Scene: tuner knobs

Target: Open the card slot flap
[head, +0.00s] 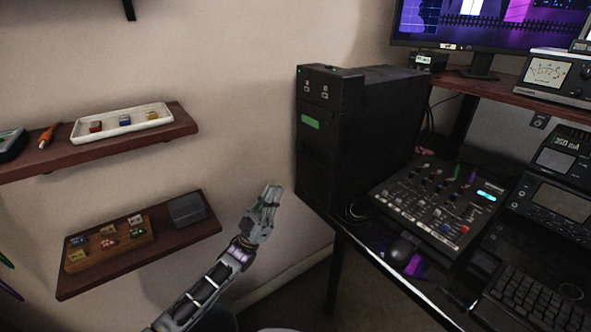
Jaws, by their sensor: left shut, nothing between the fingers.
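My left gripper (271,194) is in the middle of the head view, shut and empty. It is raised in front of the wall, just left of the lower part of the black computer tower (375,125), and appears apart from it. The tower's narrow front has two small light markings near the top and a green strip (311,122) below them. I cannot make out a card slot flap for certain, nor whether one is open. My right gripper is not in view.
A mixer (440,205), a mouse (401,250) and a keyboard (535,300) crowd the black desk. At left, a shelf holds a white tray (77,138) of colored cubes. A lower shelf holds a wooden block (122,251) with keycaps and a grey box (187,209).

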